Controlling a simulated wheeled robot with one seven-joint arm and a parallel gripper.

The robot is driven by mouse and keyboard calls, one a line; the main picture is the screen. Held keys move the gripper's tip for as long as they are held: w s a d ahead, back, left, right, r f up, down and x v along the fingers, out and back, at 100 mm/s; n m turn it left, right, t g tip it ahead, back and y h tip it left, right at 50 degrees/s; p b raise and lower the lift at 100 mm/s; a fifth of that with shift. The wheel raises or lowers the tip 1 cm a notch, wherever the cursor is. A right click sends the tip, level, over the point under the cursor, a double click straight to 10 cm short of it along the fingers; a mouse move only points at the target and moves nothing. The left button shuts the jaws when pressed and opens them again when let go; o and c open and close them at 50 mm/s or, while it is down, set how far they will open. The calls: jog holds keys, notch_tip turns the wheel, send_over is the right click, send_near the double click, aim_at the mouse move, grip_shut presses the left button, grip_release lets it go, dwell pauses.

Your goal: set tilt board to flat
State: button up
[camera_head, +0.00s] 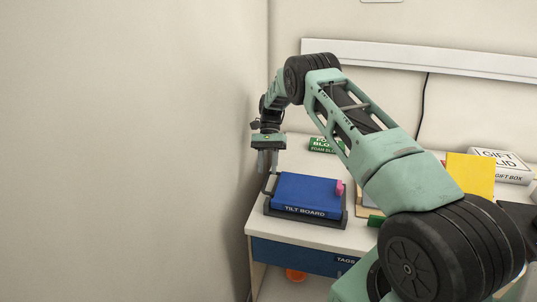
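The tilt board (310,190) is a blue slab labelled "TILT BOARD" on its front edge, sitting on a dark base (335,221) at the left end of the table. It looks flat or nearly so; a slight tilt cannot be ruled out. A pink piece (339,188) is at its right edge.
A yellow item (469,174) and a white gift box lid (503,163) are at the right. A wall stands close on the left. A blue drawer front labelled "TAGS" (300,255) is below the tabletop.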

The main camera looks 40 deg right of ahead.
jog(key=b+v, duration=0.1)
jog(key=v, duration=0.5)
jog(key=shift+w+d+r, duration=0.2)
jog(key=shift+r, duration=0.1)
jog(key=shift+r, duration=0.1)
grip_shut()
jog(key=n+t+h+p, duration=0.5)
jog(key=n+h+p, duration=0.3)
jog(key=n, duration=1.1)
send_near(266, 180)
jog(key=p+x, duration=0.2)
jog(key=x, duration=0.5)
jog(key=shift+s, duration=0.1)
